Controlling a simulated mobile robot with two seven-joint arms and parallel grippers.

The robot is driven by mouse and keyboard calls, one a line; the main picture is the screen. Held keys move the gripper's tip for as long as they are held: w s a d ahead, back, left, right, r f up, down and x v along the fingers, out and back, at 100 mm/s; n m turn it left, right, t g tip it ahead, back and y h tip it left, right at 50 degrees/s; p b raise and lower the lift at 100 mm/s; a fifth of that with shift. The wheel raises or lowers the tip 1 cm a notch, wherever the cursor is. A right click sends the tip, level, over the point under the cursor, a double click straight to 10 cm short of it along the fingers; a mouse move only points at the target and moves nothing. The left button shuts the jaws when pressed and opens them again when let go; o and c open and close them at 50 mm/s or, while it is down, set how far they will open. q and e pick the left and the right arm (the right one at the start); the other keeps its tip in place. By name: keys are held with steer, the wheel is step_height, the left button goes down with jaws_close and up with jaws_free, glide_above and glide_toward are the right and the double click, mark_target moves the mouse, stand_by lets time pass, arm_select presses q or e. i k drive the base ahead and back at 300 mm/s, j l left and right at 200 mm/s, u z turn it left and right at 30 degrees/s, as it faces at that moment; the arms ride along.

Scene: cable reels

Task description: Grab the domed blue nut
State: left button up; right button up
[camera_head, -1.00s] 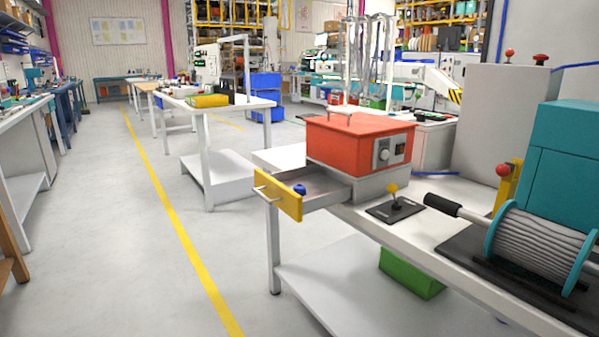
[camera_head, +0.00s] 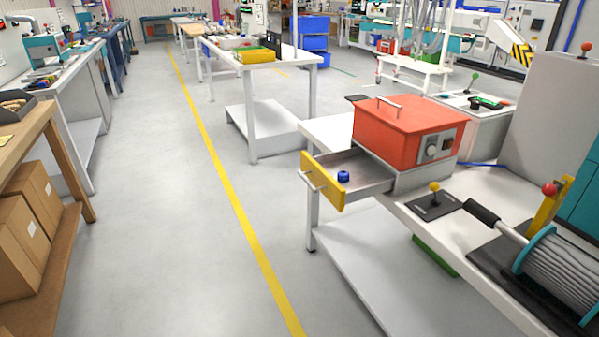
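The domed blue nut (camera_head: 343,176) lies in an open drawer (camera_head: 360,166) with a yellow front (camera_head: 322,182), right of the middle of the head view. The drawer is pulled out to the left, beneath a red box (camera_head: 408,131) on a white bench. The nut shows from above and nothing covers it. Neither of my grippers is in the head view.
The white bench (camera_head: 317,131) also carries a black plate with a yellow-knobbed lever (camera_head: 434,199) and a cable reel (camera_head: 562,265). A wooden shelf with cardboard boxes (camera_head: 18,240) stands at the left. The floor between, with a yellow line (camera_head: 232,200), is clear.

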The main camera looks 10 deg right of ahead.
mark_target(343, 177)
steer(key=i+l+u, duration=0.1)
steer(key=u, duration=1.35)
steer(key=i+l+u, duration=0.1)
steer(key=u, duration=0.3)
steer(key=l+u, duration=0.5)
steer(key=u, duration=0.25)
steer(key=i+l+u, duration=0.1)
steer(key=l+u, duration=0.35)
steer(key=l, duration=0.4)
steer(key=l+u, duration=0.45)
steer(key=l, duration=0.45)
steer(key=l+u, duration=0.25)
steer(key=l, duration=0.15)
steer(key=k+l+u, duration=0.2)
steer(key=l, duration=0.25)
steer(key=l+u, duration=0.65)
steer(key=l, duration=0.2)
steer(key=l+z, duration=0.2)
steer(key=i+l+z, duration=0.15)
steer(key=l, duration=0.3)
steer(key=l+z, duration=0.1)
steer(key=z, duration=1.4)
